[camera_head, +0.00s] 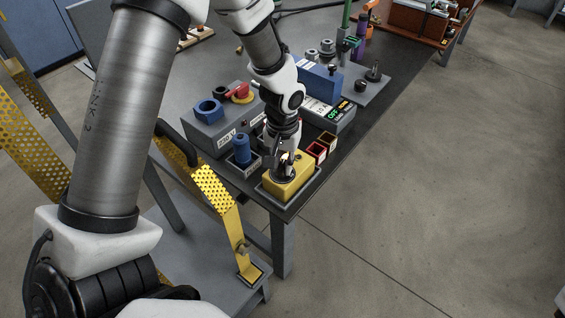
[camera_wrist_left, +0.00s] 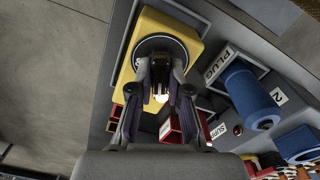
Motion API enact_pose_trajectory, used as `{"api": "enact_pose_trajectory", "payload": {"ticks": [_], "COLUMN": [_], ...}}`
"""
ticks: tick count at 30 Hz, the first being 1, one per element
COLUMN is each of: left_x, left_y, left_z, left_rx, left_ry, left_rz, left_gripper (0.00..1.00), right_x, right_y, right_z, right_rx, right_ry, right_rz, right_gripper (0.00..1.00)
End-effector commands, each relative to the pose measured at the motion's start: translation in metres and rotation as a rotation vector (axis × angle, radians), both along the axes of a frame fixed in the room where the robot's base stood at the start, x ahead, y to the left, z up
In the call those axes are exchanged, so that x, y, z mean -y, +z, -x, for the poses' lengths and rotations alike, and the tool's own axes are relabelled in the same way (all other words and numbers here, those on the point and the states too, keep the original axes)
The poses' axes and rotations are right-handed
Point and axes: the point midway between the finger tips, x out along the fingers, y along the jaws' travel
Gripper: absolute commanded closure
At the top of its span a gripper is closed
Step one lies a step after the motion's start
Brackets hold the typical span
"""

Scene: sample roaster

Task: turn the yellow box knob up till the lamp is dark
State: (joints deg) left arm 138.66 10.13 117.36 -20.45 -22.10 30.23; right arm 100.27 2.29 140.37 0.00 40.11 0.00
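The yellow box (camera_head: 297,185) sits in a grey tray at the near corner of the dark table. In the left wrist view the yellow box (camera_wrist_left: 128,75) carries a round black dial (camera_wrist_left: 180,45) with a dark raised knob (camera_wrist_left: 160,68). My left gripper (camera_head: 285,172) points down over the box. In the left wrist view my left gripper's fingertips (camera_wrist_left: 161,72) lie on either side of the knob and appear closed on it. A small lamp (camera_wrist_left: 161,97) glows whitish between the fingers. The knob's marks are largely hidden. My right gripper is out of view.
A blue plug (camera_head: 241,150) stands left of the box, before a grey unit (camera_head: 205,135) with a red knob. Small red and brown bins (camera_head: 318,151) stand just behind. A grey device with a green display (camera_head: 333,113) is farther back. Open floor lies right of the table.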

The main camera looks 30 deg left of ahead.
Motion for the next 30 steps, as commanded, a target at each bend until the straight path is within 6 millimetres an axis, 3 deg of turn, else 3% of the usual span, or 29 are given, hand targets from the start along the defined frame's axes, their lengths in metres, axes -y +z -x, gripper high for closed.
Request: {"api": "enact_pose_trajectory", "payload": {"ticks": [14,30], "left_x": [0.0,0.001], "left_y": [0.002,0.005], "left_z": [0.001,0.001], "left_rx": [-0.002,-0.004], "left_ry": [-0.049,-0.436], "left_rz": [0.0,0.0], "left_gripper": [1.0,1.0], "right_x": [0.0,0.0], "right_y": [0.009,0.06], "right_z": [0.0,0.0], "right_rx": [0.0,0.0], "right_ry": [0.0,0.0], "right_rz": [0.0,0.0], "right_gripper": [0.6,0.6]}}
